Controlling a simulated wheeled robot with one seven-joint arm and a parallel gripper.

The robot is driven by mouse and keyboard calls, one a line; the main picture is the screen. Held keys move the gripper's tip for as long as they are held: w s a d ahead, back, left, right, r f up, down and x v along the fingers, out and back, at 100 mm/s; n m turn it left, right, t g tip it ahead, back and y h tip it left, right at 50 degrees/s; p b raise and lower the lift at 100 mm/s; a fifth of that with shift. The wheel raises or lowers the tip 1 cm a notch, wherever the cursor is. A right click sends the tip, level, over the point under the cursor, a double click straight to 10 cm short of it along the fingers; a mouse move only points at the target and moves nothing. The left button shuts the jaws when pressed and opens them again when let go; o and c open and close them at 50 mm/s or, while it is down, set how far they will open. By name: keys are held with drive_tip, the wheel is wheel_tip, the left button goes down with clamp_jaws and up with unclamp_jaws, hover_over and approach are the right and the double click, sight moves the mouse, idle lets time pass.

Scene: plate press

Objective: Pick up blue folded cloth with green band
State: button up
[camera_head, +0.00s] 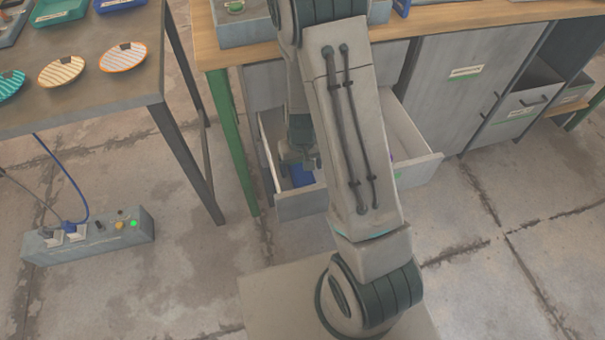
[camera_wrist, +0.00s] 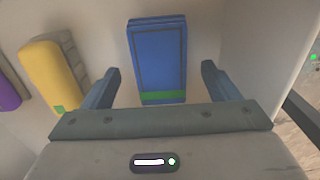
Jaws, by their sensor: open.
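The blue folded cloth with a green band (camera_wrist: 157,55) lies in the open drawer, seen from above in the wrist view. Its green band crosses the end nearer my gripper. In the head view a part of the blue cloth (camera_head: 302,175) shows inside the drawer, beside my gripper (camera_head: 300,162). In the wrist view my gripper (camera_wrist: 160,88) is open, with one finger on each side of the cloth and a gap on both sides. My gripper's body may hide the near end of the cloth. Nothing is held.
A yellow item (camera_wrist: 52,75) with a green mark and a purple item (camera_wrist: 8,90) lie to the left in the drawer. The drawer (camera_head: 305,204) has walls around my gripper. A table (camera_head: 140,88) stands at left, with a power strip (camera_head: 90,238) on the floor.

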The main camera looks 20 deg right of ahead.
wheel_tip(320, 180, down, 2)
drive_tip(key=shift+f, duration=0.1)
drive_tip(key=c, duration=1.1)
drive_tip(key=shift+o, duration=0.2)
drive_tip(key=shift+r, duration=0.65)
drive_tip(key=r, duration=0.1)
drive_tip(key=r+p, duration=0.1)
drive_tip(key=r, duration=0.2)
drive_tip(key=shift+w+d, duration=0.35)
drive_tip(key=shift+d, duration=0.05)
drive_tip(key=w+d+r+p, duration=0.1)
drive_tip(key=w+d+r, duration=0.5)
drive_tip(key=d, duration=0.2)
drive_tip(key=shift+w+d, duration=0.2)
